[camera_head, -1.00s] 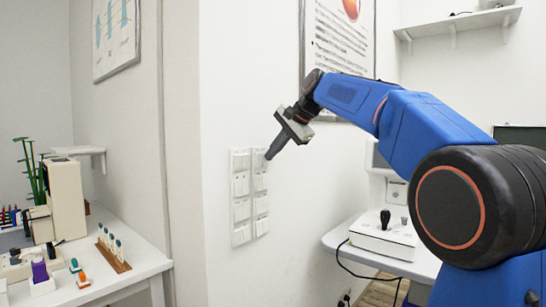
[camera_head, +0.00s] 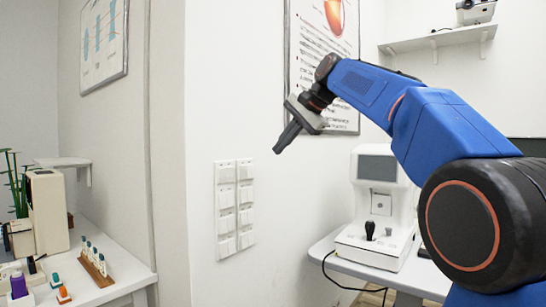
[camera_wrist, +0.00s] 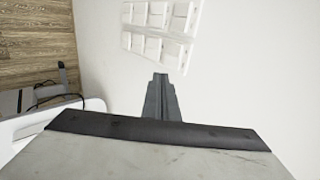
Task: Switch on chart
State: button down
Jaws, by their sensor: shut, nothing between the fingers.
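A white switch panel (camera_head: 235,208) with two columns of several rocker switches is on the white wall, left of centre in the head view. In the wrist view the switch panel (camera_wrist: 160,32) shows at the top, beyond the fingertips. My gripper (camera_head: 277,150) is shut and empty, pointing down and left, above and to the right of the panel and apart from it in the picture. In the wrist view my gripper (camera_wrist: 161,78) shows its fingers together. Labels on the switches are too small to read.
A white device (camera_head: 378,215) with a screen and a black joystick stands on a table (camera_head: 395,275) at the right. A poster (camera_head: 322,65) hangs behind my arm. A white counter (camera_head: 120,270) with small items is at the left. The wall around the panel is bare.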

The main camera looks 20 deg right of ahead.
aim_at(250, 171)
jog(key=shift+v, duration=0.85)
jog(key=shift+s+d+f, duration=0.1)
jog(key=shift+f, duration=0.75)
jog(key=shift+w+a+r+x, duration=0.2)
jog(key=shift+r+x, duration=0.05)
jog(key=shift+x, duration=1.95)
jog(key=shift+w+a+r+x, duration=0.2)
jog(key=shift+r+x, duration=0.1)
jog(key=shift+x, duration=1.9)
jog(key=shift+w+a+r+x, duration=0.15)
jog(key=shift+w+r+x, duration=0.1)
jog(key=shift+x, duration=1.95)
